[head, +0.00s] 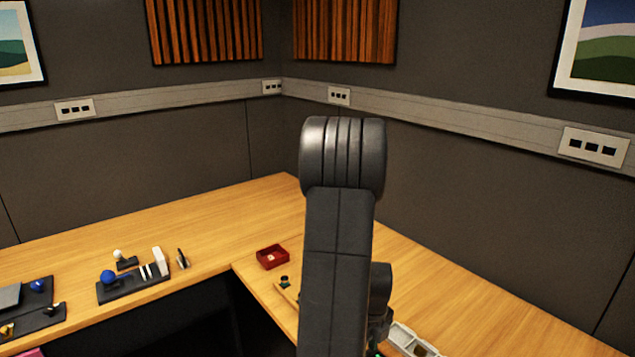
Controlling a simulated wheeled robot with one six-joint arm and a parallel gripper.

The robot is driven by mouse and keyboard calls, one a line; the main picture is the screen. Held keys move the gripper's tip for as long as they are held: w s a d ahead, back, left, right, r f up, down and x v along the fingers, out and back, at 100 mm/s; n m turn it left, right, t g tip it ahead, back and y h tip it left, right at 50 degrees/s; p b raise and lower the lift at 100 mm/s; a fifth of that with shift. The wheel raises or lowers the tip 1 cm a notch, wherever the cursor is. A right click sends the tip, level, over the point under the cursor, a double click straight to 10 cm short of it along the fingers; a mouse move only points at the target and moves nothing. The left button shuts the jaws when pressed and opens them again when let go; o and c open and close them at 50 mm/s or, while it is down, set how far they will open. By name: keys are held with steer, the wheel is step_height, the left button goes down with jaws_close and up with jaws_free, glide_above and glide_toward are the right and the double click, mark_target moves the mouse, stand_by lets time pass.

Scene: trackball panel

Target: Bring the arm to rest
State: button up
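My arm (340,230) stands up in the middle of the head view, dark grey, with a rounded joint at its top. A wrist part of mine (380,290) shows behind its lower right side, with a small green light near the bottom edge. My gripper's fingers are hidden behind the arm or below the picture, so I cannot see whether they are open or hold anything. The trackball panel (133,287) lies on the left desk, a dark base with a blue ball on it.
The wooden corner desk (215,222) runs along both walls. A red tray (272,257) sits near the inner corner. A light grey compartment tray (410,341) is right of my arm. Another dark panel (35,318) lies at far left. The right desk's back part is clear.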

steer(key=shift+s+f+p, duration=0.1)
steer(key=shift+f+p, duration=0.25)
steer(key=shift+f, duration=2.55)
steer(key=shift+s+a+r, duration=0.1)
